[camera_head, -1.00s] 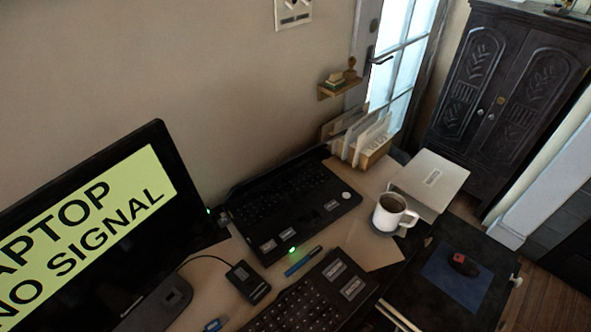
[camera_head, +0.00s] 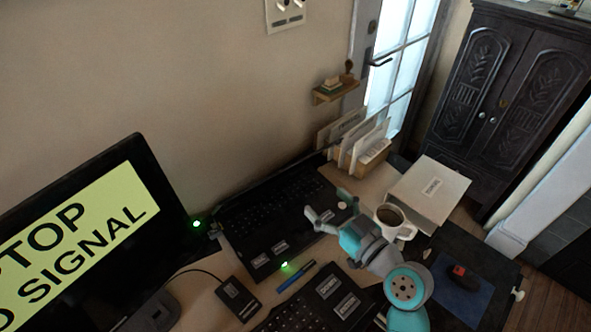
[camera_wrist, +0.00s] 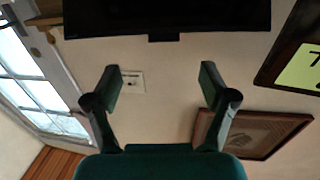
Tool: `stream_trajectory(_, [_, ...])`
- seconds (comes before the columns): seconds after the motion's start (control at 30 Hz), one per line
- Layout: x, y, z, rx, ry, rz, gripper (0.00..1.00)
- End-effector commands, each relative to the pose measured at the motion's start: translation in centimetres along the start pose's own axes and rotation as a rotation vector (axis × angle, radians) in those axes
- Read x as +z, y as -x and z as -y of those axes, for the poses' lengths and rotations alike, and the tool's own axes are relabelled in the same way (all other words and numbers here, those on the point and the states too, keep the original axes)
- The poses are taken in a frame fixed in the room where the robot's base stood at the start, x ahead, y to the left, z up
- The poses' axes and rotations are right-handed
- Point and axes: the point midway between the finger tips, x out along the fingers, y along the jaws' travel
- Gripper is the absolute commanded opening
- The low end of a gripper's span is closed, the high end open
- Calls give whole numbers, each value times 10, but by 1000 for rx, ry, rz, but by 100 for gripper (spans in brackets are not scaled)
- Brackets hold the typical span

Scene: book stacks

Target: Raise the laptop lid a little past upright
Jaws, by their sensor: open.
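The black laptop (camera_head: 262,210) lies on the desk by the wall, its keys and pale front labels showing in the head view. Its lid's angle is hard to make out there. In the wrist view, which looks upside down, a dark panel (camera_wrist: 225,17) with a small tab on its edge spans the top; it looks like the lid. My gripper (camera_head: 318,214) is over the laptop's right front part in the head view, hiding some of it. In the wrist view my gripper (camera_wrist: 160,78) has its fingers wide apart with nothing between them, apart from the panel.
A monitor (camera_head: 160,185) stands left. A white mug (camera_head: 400,228) and a pale box (camera_head: 430,188) are close right of my arm. A file holder (camera_head: 372,160) stands behind. A pen (camera_head: 296,276), a small black device (camera_head: 238,296) and a keyboard (camera_head: 325,305) lie in front.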

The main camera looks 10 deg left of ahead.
Motion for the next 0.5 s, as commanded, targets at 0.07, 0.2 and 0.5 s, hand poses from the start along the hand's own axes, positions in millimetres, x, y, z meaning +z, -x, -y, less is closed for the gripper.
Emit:
stream_trajectory(0.07, [-9,-6,1,-22,13,-9,83])
stream_trajectory(0.2, [-13,-14,2,-36,20,-13,83])
stream_trajectory(0.5, [-14,-60,4,-37,20,-13,83])
